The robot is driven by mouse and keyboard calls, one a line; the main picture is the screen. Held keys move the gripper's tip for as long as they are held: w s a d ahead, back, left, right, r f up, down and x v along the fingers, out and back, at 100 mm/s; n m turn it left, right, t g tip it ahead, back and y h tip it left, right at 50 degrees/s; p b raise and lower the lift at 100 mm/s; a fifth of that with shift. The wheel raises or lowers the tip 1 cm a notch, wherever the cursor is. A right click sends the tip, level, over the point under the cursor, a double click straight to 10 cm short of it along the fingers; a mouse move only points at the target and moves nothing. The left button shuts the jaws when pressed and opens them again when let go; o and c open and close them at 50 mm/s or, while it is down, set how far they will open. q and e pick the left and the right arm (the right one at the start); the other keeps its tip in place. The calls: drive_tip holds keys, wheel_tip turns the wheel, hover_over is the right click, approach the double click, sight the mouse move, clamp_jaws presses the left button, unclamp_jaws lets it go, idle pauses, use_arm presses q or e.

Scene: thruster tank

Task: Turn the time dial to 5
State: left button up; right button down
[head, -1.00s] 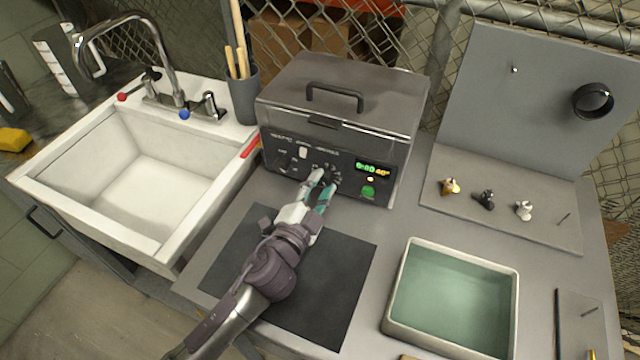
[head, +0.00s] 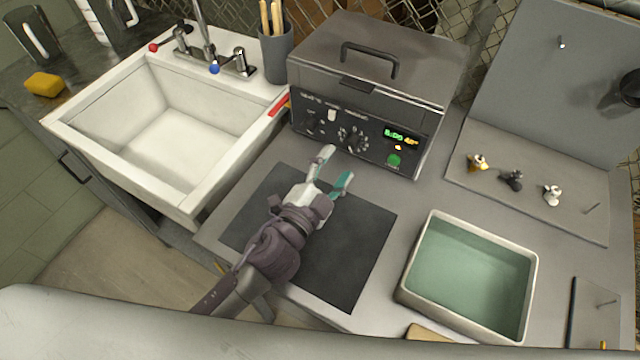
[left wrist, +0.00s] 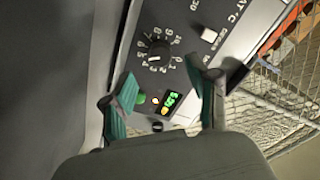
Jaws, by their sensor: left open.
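The time dial (head: 352,138) is a small black knob with a ring of white numbers on the front panel of the grey tank unit (head: 375,60). It also shows in the left wrist view (left wrist: 158,52), where I cannot surely read which number its mark points at. The green digital display (head: 401,137) on the panel's right seems to read 5:00; it shows rotated in the left wrist view (left wrist: 171,100). My left gripper (head: 335,168) is open and empty, a short way in front of the panel, apart from the dial. My right gripper is not in view.
A green button (head: 393,160) sits below the display. A dark mat (head: 350,265) lies under my left arm. A tray of greenish liquid (head: 404,285) stands right, a white sink (head: 75,125) left. Small nozzles (head: 512,180) stand on a grey board behind the tray.

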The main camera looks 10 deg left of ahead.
use_arm(q)
drive_tip(key=v, duration=0.7)
drive_tip(key=shift+s+r, duration=0.1)
